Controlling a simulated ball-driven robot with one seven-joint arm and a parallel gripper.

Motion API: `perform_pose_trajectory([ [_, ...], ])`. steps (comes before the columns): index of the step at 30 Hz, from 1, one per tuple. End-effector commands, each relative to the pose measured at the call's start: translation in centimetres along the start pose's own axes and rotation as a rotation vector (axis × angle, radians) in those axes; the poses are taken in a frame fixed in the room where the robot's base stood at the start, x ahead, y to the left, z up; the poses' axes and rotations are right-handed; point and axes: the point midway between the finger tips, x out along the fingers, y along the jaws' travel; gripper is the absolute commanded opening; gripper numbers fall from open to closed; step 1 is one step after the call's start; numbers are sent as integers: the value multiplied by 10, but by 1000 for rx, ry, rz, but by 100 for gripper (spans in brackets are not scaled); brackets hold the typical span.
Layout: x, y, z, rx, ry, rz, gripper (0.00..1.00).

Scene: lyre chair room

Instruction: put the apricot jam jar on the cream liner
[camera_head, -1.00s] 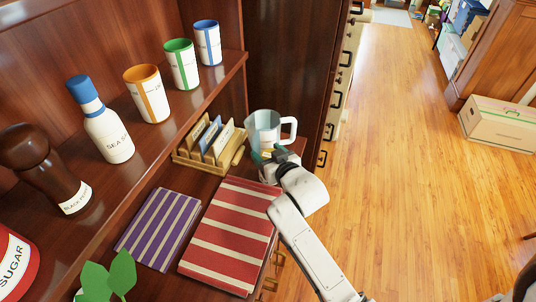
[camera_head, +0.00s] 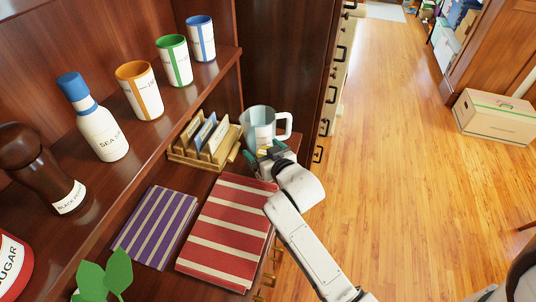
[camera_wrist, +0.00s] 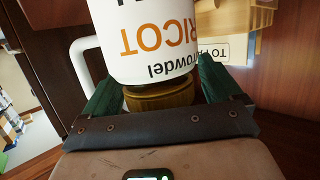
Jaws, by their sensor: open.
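The apricot jam jar (camera_wrist: 143,40) fills the top middle of the wrist view. It has a white label with upside-down orange lettering and a gold lid (camera_wrist: 160,95). My gripper (camera_wrist: 165,92) is open, with a green finger on each side of the lid; I cannot tell whether they touch it. In the head view my gripper (camera_head: 268,156) is at the shelf's right end, in front of a clear jug (camera_head: 258,125) with a white handle. I cannot make out a cream liner.
A wooden letter rack (camera_head: 204,141) stands left of the jug. Purple (camera_head: 155,228) and red (camera_head: 228,235) striped flat items lie nearer. Cups, a sea salt bottle (camera_head: 98,125) and a pepper mill (camera_head: 38,170) stand on the upper shelf. Open floor lies right.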

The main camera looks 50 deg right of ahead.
Motion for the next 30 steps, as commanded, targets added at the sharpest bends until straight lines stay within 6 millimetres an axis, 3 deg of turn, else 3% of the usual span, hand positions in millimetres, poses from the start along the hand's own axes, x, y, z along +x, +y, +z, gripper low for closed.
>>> perform_pose_trajectory([
  [5,-17,0,0,0,-1,-1,92],
  [18,-101,0,0,0,-1,0,92],
  [24,-118,0,-1,0,1,0,92],
  [30,-111,2,6,0,6,2,92],
])
